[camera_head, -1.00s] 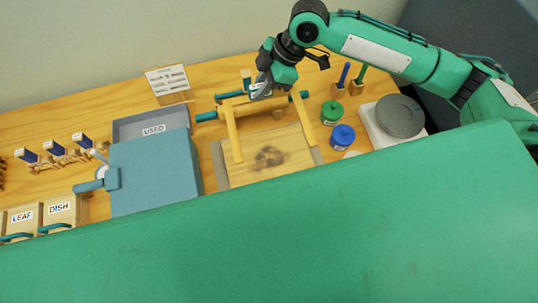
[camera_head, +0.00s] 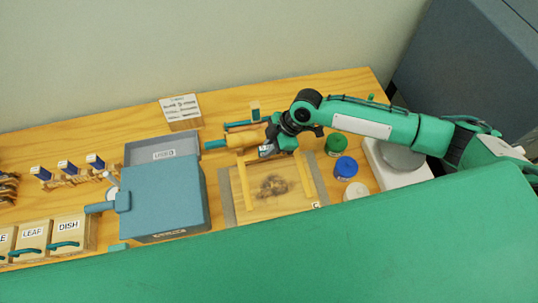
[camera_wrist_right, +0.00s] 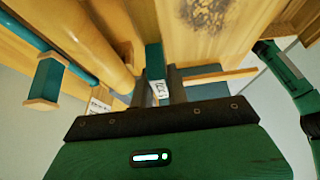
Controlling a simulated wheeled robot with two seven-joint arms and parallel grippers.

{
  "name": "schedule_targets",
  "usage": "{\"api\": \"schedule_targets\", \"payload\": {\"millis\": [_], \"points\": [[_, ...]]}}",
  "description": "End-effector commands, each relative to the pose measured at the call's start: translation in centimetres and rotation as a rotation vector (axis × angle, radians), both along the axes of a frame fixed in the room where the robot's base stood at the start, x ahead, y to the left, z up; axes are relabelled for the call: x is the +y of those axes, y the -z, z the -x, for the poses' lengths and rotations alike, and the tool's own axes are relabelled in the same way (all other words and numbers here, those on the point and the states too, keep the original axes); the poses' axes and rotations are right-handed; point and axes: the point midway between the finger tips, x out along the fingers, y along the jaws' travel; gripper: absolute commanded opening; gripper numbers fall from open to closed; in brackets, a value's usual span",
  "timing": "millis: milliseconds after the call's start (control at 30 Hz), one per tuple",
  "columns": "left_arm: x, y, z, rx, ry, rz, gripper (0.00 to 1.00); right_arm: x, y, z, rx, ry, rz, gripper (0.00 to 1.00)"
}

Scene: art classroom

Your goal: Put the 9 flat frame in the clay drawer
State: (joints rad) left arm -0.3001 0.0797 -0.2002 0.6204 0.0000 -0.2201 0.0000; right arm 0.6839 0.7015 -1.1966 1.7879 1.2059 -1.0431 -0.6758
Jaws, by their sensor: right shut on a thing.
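My right gripper (camera_head: 268,152) is shut on a teal grip with a small white label; the grip shows between the dark fingers in the right wrist view (camera_wrist_right: 155,65). It appears to belong to a frame with two pale wooden side strips (camera_head: 311,180). The strips lie over or just above the board (camera_head: 272,205), on either side of a dark smudge; contact cannot be told. The label is too small to read. Wooden drawers (camera_head: 70,232) at the lower left read "DISH" and "LEAF", with another cut off. No "CLAY" label is legible. My left gripper is out of view.
A rolling pin (camera_head: 238,139) and another teal-gripped piece (camera_head: 255,110) lie behind the gripper. A blue-grey box (camera_head: 165,200) and a "USED" tray (camera_head: 160,150) stand left. Green (camera_head: 336,145) and blue (camera_head: 345,167) jars stand right. A green surface (camera_head: 300,260) crosses the foreground.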

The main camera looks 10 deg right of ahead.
Motion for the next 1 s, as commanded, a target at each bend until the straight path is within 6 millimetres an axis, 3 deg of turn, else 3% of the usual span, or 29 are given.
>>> {"api": "schedule_targets", "payload": {"millis": [500, 967, 1000], "points": [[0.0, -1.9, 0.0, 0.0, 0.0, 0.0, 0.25, 0.0, 5.7, 0.0, 0.001, 0.002, 0.0, 0.0], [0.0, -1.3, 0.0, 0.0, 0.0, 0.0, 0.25, 0.0, 6.8, 0.0, -0.001, 0.0, 0.0, 0.0], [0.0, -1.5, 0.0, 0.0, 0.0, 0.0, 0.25, 0.0, 6.6, 0.0, -0.001, 0.0, 0.001, 0.24]]}}
